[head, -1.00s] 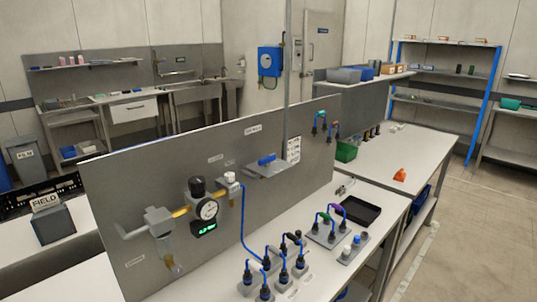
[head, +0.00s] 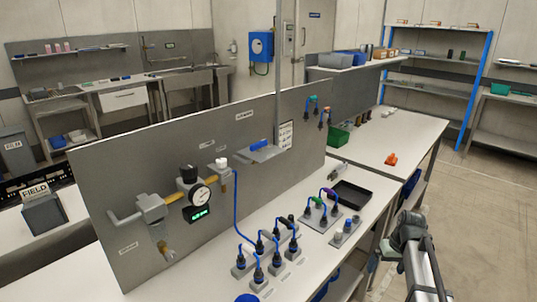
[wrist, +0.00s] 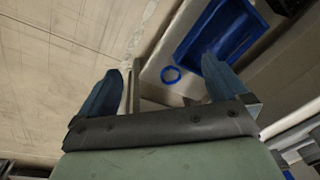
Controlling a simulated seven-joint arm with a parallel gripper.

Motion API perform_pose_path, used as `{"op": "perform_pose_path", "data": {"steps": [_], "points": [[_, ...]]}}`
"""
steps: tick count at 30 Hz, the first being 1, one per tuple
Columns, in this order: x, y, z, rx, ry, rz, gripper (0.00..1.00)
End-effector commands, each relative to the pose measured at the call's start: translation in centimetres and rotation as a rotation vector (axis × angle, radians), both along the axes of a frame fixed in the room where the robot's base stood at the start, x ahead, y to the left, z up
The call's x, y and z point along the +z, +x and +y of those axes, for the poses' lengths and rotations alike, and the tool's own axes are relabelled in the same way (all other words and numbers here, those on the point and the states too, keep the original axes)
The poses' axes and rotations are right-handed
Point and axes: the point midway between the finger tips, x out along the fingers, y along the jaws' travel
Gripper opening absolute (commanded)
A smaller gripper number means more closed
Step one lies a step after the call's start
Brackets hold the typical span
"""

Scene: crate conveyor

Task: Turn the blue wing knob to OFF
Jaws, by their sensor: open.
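A small blue bar-shaped piece (head: 259,146), which looks like the wing knob, is on a grey plate (head: 270,155) fixed to the upright panel in the head view. It is too small to read its setting or any OFF mark. My gripper (wrist: 160,78) is open and empty in the wrist view, its two dark blue fingers spread apart. My arm stands at the lower right of the head view, beyond the bench's right edge, well away from the blue piece. The fingertips are not clear there. The blue piece does not show in the wrist view.
The grey panel (head: 100,190) carries a gauge (head: 201,196) and pipes. In front stand blue-cabled plugs (head: 277,262) and a black tray (head: 350,194). An orange object (head: 391,159) lies farther back. The wrist view shows a blue bin (wrist: 240,25), a blue ring (wrist: 171,74) and floor.

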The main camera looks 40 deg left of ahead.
Motion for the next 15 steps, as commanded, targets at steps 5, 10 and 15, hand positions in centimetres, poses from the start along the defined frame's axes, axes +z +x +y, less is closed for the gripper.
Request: {"op": "perform_pose_path", "data": {"steps": [5, 10, 15], "points": [[6.9, 1.1, 5.1, 0.084, 0.039, -0.052, 1.00], [13.3, 1.0, 10.5, 0.183, 0.071, -0.087, 1.00], [20.7, -0.5, 17.1, 0.312, 0.107, -0.117, 1.00]]}}
